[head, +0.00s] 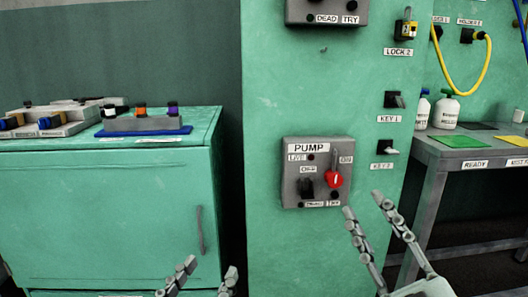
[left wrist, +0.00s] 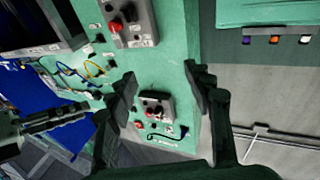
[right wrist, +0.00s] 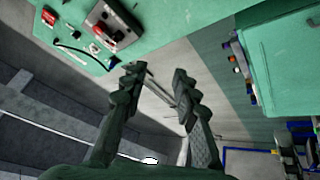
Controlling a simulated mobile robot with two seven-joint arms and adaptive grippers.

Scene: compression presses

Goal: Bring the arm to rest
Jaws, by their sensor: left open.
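My left gripper (head: 210,268) is low in the head view, in front of the green cabinet's right side. Its jaws are apart and nothing is between them; it also shows in the left wrist view (left wrist: 160,75). My right gripper (head: 362,204) is at the right of the PUMP panel in the head view, in front of the green column. Its two fingers are spread and empty, also in the right wrist view (right wrist: 156,72). Most of both arms is out of the head view.
The PUMP panel (head: 291,187) with a red knob (head: 333,179) is on the green column (head: 270,110). Key switches and LOCK 2 (head: 405,30) are at its right. A green cabinet (head: 100,215) stands left. A grey table (head: 430,200) with bottles stands right.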

